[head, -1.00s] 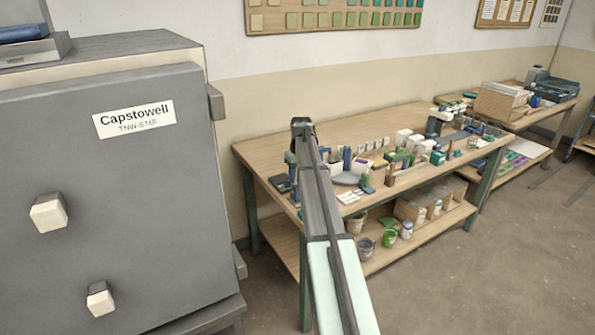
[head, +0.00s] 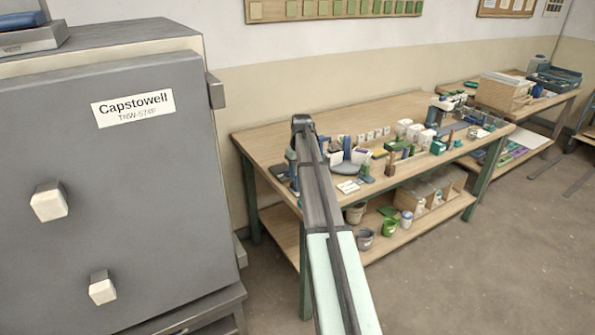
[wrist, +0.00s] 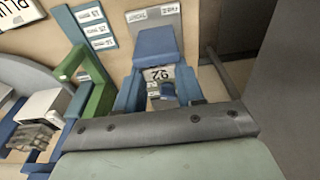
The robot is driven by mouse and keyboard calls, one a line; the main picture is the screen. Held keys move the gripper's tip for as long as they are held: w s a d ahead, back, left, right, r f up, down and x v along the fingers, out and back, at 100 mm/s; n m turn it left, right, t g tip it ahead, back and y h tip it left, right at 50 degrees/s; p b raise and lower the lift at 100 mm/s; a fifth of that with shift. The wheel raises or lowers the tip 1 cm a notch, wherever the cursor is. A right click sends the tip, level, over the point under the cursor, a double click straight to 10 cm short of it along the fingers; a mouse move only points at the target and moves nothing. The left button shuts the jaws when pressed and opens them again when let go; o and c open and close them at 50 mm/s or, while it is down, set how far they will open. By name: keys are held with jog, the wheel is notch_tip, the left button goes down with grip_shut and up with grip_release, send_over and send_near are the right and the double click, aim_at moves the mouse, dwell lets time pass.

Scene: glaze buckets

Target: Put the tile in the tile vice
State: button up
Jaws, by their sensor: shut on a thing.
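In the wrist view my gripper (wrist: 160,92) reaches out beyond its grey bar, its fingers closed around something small. The held thing is largely hidden between the fingers; I take it to be the tile. A white plate marked 92 (wrist: 158,73) shows just beyond the fingers. A blue block (wrist: 155,44) stands directly ahead of it; I cannot tell whether this is part of the tile vice. A green bracket (wrist: 92,85) stands to the left. In the head view my arm hides the gripper at the left end of the workbench (head: 262,135).
White labelled cards (wrist: 96,25) lie beyond the bracket. A dark upright surface fills the wrist view's right side. In the head view tools and containers crowd the bench's middle and right. Buckets (head: 365,239) stand on its lower shelf. A grey kiln-like cabinet (head: 110,190) is at left.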

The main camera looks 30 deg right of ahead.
jog(key=shift+f, duration=0.25)
dwell(0.5)
jog(key=o, duration=1.2)
jog(key=shift+r, duration=3.5)
jog(key=shift+f, duration=0.1)
